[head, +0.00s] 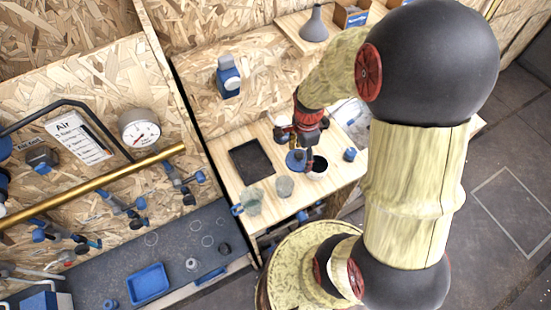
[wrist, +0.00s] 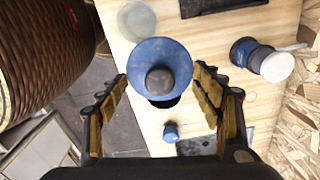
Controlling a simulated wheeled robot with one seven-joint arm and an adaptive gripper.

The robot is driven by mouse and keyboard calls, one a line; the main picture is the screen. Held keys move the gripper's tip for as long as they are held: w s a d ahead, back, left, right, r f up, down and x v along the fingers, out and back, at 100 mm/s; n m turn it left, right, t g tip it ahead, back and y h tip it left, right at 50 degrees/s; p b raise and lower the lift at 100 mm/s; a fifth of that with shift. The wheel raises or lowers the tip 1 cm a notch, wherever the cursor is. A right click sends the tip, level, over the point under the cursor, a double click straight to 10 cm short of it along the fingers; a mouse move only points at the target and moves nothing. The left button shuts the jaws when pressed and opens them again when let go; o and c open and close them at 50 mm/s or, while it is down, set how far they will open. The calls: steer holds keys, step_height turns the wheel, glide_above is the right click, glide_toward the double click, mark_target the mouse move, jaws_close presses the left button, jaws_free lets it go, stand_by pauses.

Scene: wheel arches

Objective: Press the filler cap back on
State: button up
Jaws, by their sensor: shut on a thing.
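The filler cap, a round blue piece with a dark knob (wrist: 160,55), sits between the fingertips of my gripper (wrist: 160,76) in the wrist view. In the head view the blue cap (head: 295,160) shows just below my gripper (head: 307,148), over the wooden bench. I cannot tell whether the cap touches the opening.
A small blue item (head: 349,154) stands at the right. A blue bottle with a white top (wrist: 262,60) is right of my fingers. A grey funnel (head: 314,26) stands on the back shelf.

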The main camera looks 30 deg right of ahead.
steer(key=s+d+m+p, duration=0.1)
steer(key=s+d+m, duration=0.15)
steer(key=d, duration=0.55)
steer(key=shift+m, duration=0.35)
steer(key=shift+w+d+f+b, duration=0.1)
steer(key=shift+w+f+b, duration=0.15)
steer(key=shift+f+b, duration=0.75)
steer(key=shift+w+d+f+b, duration=0.1)
steer(key=shift+w+f+b, duration=0.3)
steer(key=shift+f, duration=0.95)
steer(key=shift+w+f+b, duration=0.1)
steer(key=shift+f+b, duration=0.8)
steer(key=shift+f, duration=0.3)
steer(key=shift+f, duration=0.1)
steer(key=o, duration=1.1)
steer(key=shift+o, duration=0.7)
steer(key=shift+o, duration=1.1)
